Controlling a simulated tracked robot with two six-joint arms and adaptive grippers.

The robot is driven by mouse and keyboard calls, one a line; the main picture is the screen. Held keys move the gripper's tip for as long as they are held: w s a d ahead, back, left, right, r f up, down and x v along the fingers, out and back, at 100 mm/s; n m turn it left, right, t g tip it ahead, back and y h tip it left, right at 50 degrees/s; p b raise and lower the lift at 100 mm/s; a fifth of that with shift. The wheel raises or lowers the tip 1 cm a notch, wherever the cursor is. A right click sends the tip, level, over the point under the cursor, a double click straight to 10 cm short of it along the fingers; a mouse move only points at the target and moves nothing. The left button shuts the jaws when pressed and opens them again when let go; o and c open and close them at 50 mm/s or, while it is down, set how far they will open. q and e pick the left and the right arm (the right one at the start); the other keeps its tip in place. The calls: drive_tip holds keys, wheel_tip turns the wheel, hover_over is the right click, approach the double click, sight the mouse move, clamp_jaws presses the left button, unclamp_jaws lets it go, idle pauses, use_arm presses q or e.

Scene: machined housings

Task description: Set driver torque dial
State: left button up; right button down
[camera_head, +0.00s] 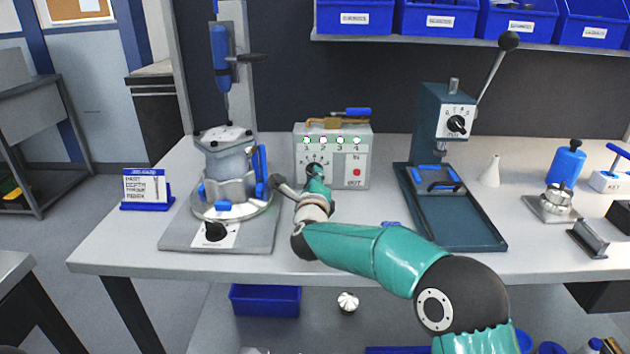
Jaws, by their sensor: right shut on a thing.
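A grey control box (357,150) stands at the back of the bench, with several numbered lights along its front and a red button at lower right. A dark dial (313,168) with scale marks around it is on the lower left of its face. My right gripper (316,175) reaches up to this dial and is shut on it. The gripper and wrist partly cover the dial, so its exact setting cannot be read. A blue driver (220,50) hangs on a column above a round metal housing (226,165). My left gripper is not in view.
The housing's fixture, with its own black knob (216,231), stands close left of my right wrist. A press (440,125) with a dial and long lever stands to the right. A small sign (146,187) is at far left. The bench front is mostly clear.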

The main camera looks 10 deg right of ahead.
drive_tip(key=shift+a+f+n, duration=0.15)
drive_tip(key=shift+a+n, duration=0.05)
drive_tip(key=shift+n, duration=0.1)
drive_tip(key=c, duration=1.2)
unclamp_jaws()
drive_tip(key=shift+s, duration=0.1)
drive_tip(key=v, duration=1)
drive_tip(key=shift+s, duration=0.35)
drive_tip(key=shift+s+a, duration=0.1)
drive_tip(key=shift+s, duration=0.45)
